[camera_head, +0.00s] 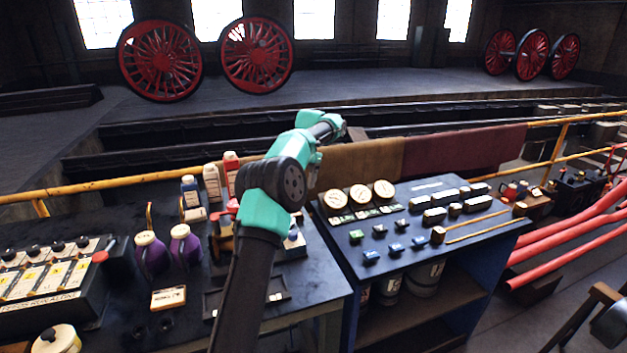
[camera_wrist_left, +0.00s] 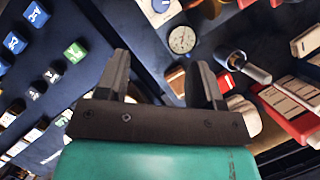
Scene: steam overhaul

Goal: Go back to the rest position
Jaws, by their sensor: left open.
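My left gripper (camera_wrist_left: 161,78) is open in the left wrist view, with nothing between its two dark fingers. It hangs above the dark bench tops, near the gap between the two benches. In the head view my teal and black left arm rises from the bottom middle and bends at the top; the fingers cannot be made out there. My right gripper is not in view.
The left bench holds purple jugs (camera_head: 152,255), several bottles (camera_head: 212,183) and a labelled rack (camera_head: 45,285). The blue bench (camera_head: 480,240) holds gauges (camera_head: 360,197) and small blocks. A yellow rail (camera_head: 100,187) runs behind; red pipes (camera_head: 570,240) lie right.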

